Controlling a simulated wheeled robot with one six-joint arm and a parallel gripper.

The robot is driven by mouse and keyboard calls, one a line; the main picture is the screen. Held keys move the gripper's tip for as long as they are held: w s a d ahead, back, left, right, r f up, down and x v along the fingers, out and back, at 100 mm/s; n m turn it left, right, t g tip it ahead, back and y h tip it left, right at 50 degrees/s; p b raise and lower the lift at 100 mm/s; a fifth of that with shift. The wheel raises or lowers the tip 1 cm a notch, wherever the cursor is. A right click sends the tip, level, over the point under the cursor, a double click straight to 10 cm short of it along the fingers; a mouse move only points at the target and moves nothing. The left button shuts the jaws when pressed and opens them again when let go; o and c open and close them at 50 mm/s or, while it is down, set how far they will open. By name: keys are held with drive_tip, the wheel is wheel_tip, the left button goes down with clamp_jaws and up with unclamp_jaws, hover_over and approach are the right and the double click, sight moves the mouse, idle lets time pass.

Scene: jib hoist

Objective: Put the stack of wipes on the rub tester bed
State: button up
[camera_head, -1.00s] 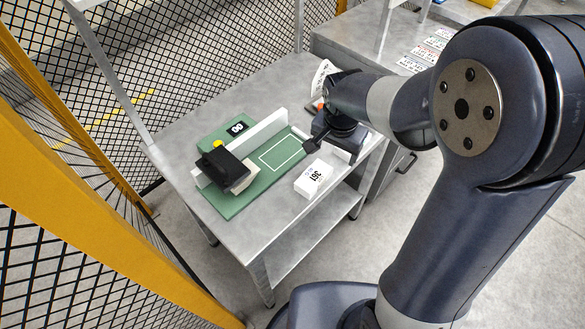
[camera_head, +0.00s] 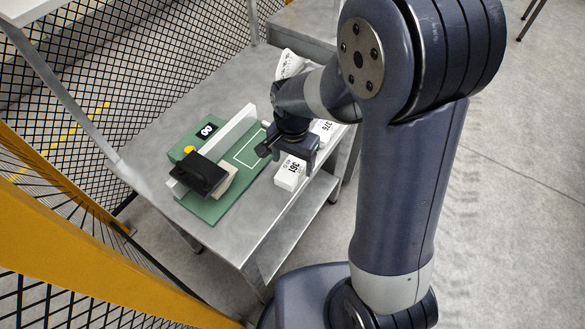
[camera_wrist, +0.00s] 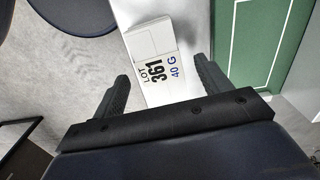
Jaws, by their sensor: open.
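The bed shows at right in the wrist view (camera_wrist: 255,45). My gripper (camera_wrist: 162,68) is open and empty, above the near part of the stack. Its fingertips are hard to see in the head view.
A black block (camera_head: 201,174) and a white bar (camera_head: 230,132) sit on the tester. Another white block marked 376 (camera_head: 323,130) is behind my gripper. A white curled item (camera_head: 290,65) stands at the back. Mesh fencing with a yellow post (camera_head: 60,235) is at left.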

drive_tip(key=shift+f, duration=1.25)
drive_tip(key=shift+c, duration=0.4)
drive_tip(key=c, duration=1.1)
